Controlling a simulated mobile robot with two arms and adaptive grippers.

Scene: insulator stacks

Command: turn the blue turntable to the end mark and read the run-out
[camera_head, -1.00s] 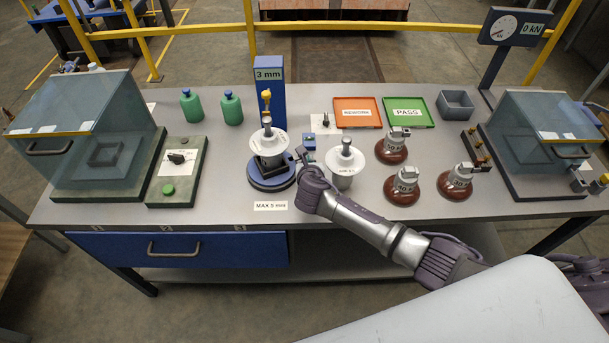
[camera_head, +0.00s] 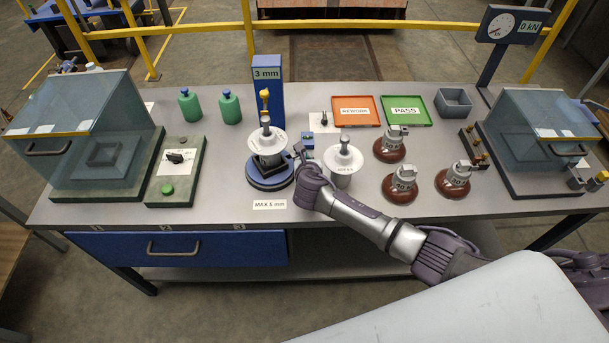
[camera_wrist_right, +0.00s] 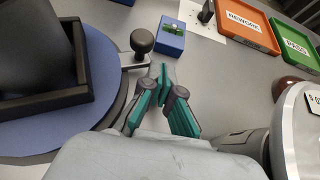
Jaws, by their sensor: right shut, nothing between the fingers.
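The blue turntable (camera_head: 270,184) stands on the bench left of centre, with a white stacked insulator (camera_head: 266,146) upright in a dark square holder on it. In the right wrist view the turntable (camera_wrist_right: 104,60) fills the left side, and its black-knobbed handle (camera_wrist_right: 142,41) sticks out from the rim. My right gripper (camera_head: 299,153) is at the turntable's right edge. In the wrist view its fingertips (camera_wrist_right: 163,72) are together and empty, close beside the handle's bar; I cannot tell if they touch it. The blue post (camera_head: 269,92) behind reads 3 mm. My left gripper is not in view.
A second white insulator (camera_head: 343,160) stands just right of my gripper. A small blue block (camera_wrist_right: 171,36) lies beyond the handle. A label, MAX 5 mm (camera_head: 270,204), lies in front.

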